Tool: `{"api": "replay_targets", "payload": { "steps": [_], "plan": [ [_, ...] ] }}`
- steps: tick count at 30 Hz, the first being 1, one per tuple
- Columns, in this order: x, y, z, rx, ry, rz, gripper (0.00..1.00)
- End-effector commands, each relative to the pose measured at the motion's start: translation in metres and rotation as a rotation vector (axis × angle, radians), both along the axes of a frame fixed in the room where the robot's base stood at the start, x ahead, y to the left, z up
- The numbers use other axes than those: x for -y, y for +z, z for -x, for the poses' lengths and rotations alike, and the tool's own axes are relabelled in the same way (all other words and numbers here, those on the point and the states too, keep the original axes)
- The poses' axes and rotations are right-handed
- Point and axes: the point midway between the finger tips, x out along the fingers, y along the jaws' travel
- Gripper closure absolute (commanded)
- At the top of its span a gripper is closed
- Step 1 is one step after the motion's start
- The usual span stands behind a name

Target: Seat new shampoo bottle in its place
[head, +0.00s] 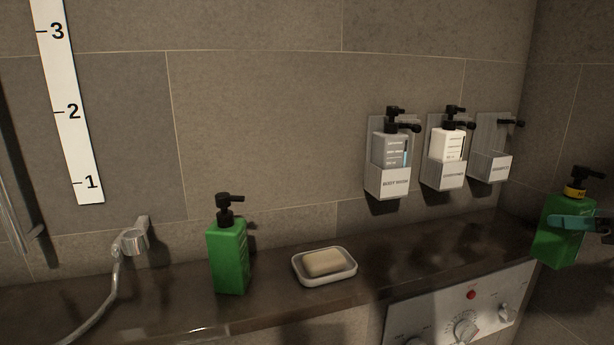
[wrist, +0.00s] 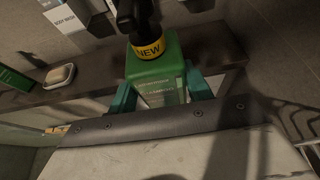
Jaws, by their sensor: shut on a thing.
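The new shampoo bottle (head: 560,240) is green with a black pump and a yellow collar. The collar reads NEW in the wrist view (wrist: 160,70). My gripper (head: 578,223) has teal fingers shut around the bottle's body, and holds it roughly upright at the far right, in front of the shelf. The fingers also show on both sides of the bottle in the wrist view (wrist: 163,95). The rightmost wall holder (head: 490,150) has no bottle in it; its small label seems to read SHAMPOO. The bottle is right of this holder and lower in the head view.
A green pump bottle without a yellow collar (head: 229,256) stands on the dark shelf (head: 420,250), left of a soap dish (head: 325,280). The body wash (head: 391,150) and a white bottle (head: 452,145) fill the other holders. A control panel (head: 465,310) is below.

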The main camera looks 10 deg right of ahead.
Motion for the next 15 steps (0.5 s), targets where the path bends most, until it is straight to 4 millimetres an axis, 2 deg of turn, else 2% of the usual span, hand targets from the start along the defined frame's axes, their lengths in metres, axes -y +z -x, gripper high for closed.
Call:
{"api": "replay_targets", "payload": {
  "steps": [15],
  "plan": [
    [0.0, 0.023, 0.0, 0.001, 0.001, 0.003, 0.89]
  ]
}}
